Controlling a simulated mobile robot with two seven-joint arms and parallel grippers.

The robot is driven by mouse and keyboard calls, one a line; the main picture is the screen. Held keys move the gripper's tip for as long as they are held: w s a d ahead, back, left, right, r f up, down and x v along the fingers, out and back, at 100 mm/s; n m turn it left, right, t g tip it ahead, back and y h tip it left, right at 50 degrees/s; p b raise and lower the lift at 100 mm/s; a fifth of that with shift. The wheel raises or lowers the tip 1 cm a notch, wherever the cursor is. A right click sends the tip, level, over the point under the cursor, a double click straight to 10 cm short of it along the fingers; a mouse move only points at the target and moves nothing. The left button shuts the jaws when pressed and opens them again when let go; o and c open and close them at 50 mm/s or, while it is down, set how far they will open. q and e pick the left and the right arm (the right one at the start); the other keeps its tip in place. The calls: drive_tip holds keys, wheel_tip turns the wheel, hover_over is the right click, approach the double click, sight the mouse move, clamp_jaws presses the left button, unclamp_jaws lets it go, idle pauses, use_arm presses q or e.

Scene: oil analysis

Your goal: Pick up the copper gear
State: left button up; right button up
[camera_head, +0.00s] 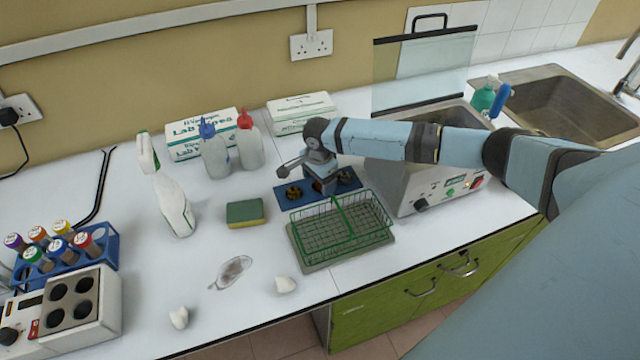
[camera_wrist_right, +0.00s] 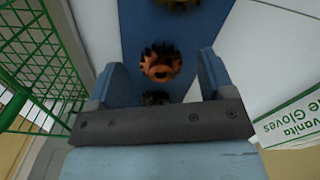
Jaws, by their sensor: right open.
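The copper gear (camera_wrist_right: 160,63) lies on a blue tray (camera_wrist_right: 140,20) and shows between my right gripper's two fingers in the right wrist view. My right gripper (camera_wrist_right: 160,78) is open, with a finger on either side of the gear's near part; I cannot tell whether they touch it. In the head view, my right gripper (camera_head: 327,187) points down over the middle of the blue tray (camera_head: 312,199) and mostly hides the copper gear. A brass-coloured gear (camera_head: 293,193) sits on the tray to its left. A dark gear (camera_head: 345,177) sits to its right. My left gripper is not seen.
A green wire basket (camera_head: 340,226) stands just in front of the tray. A metal bath unit (camera_head: 425,190) is at its right. Glove and wipe boxes (camera_head: 300,112) and bottles (camera_head: 248,150) stand behind. A sponge (camera_head: 245,212) lies to the left.

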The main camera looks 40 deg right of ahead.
drive_tip(key=shift+f, duration=0.45)
drive_tip(key=c, duration=1.1)
drive_tip(key=shift+r, duration=0.2)
